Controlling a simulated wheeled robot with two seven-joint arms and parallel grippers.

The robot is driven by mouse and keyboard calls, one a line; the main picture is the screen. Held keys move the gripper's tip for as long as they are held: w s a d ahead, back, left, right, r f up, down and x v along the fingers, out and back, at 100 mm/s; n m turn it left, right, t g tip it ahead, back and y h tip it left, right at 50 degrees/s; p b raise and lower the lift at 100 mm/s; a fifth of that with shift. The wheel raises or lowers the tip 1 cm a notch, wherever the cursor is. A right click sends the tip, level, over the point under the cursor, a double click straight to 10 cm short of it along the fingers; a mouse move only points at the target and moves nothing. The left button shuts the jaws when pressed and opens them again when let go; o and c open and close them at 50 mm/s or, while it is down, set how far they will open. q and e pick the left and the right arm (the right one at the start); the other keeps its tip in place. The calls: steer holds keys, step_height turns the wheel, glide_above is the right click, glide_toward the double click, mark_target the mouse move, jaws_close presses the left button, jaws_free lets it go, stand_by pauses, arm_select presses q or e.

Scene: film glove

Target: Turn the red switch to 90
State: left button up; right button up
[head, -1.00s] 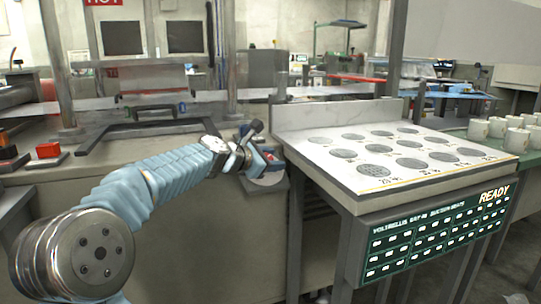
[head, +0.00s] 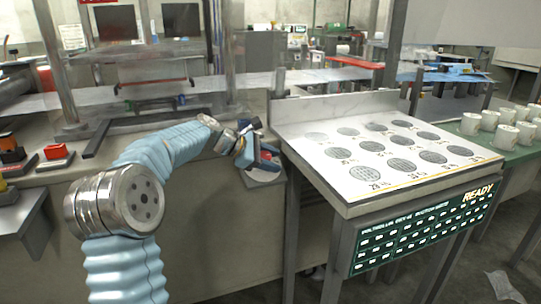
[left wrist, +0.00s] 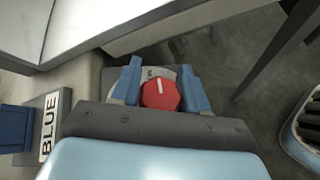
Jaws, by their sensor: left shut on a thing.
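The red switch (left wrist: 160,94) is a round red knob with a white pointer line, seen in the left wrist view on a grey plate with a partly hidden scale (left wrist: 152,73). The pointer line runs nearly up and down in that picture. My left gripper (left wrist: 160,90) has its blue fingers on both sides of the knob and is shut on it. In the head view my left gripper (head: 252,153) is at the switch's small shelf, left of the white-topped table, and mostly hides the knob. My right gripper is not in view.
The white-topped table (head: 350,130) with grey discs and a READY panel (head: 425,228) stands right of the gripper. White mugs (head: 505,137) stand on a green table. A red block (head: 56,151) sits at left. A BLUE label (left wrist: 49,125) shows in the wrist view.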

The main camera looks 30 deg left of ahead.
arm_select(q)
steer(key=o, duration=1)
steer(key=shift+c, duration=0.2)
steer(key=v, duration=1.3)
steer(key=shift+s+a+r, duration=0.15)
steer(key=shift+s, duration=0.15)
